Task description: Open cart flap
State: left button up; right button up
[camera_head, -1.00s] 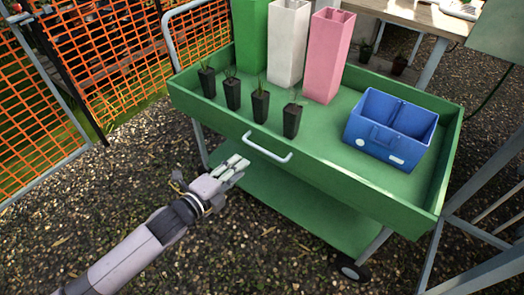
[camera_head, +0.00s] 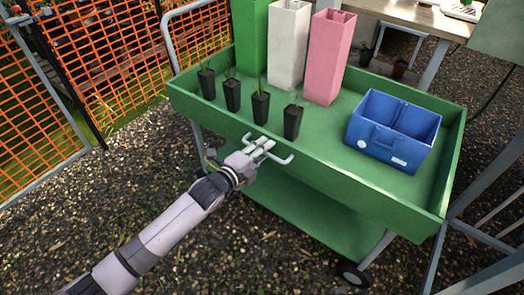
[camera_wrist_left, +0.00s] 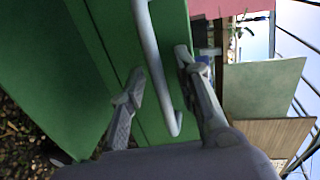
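The green cart (camera_head: 330,185) stands in the middle of the head view. Its front side, the flap, is upright and carries a white bar handle (camera_head: 285,160). My left gripper (camera_head: 264,148) is at the left half of this handle. In the left wrist view the handle (camera_wrist_left: 150,60) passes between the two spread fingers of the left gripper (camera_wrist_left: 160,85). The fingers look open, with a gap to the bar on both sides. My right gripper is not in view.
On the cart stand several black seedling pots (camera_head: 261,106), a green, a white (camera_head: 288,45) and a pink tall box (camera_head: 328,58), and a blue two-part bin (camera_head: 392,133). An orange mesh fence (camera_head: 112,45) is at the left. Gravel ground lies in front.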

pick_arm(q)
grip_shut()
dwell(0.7)
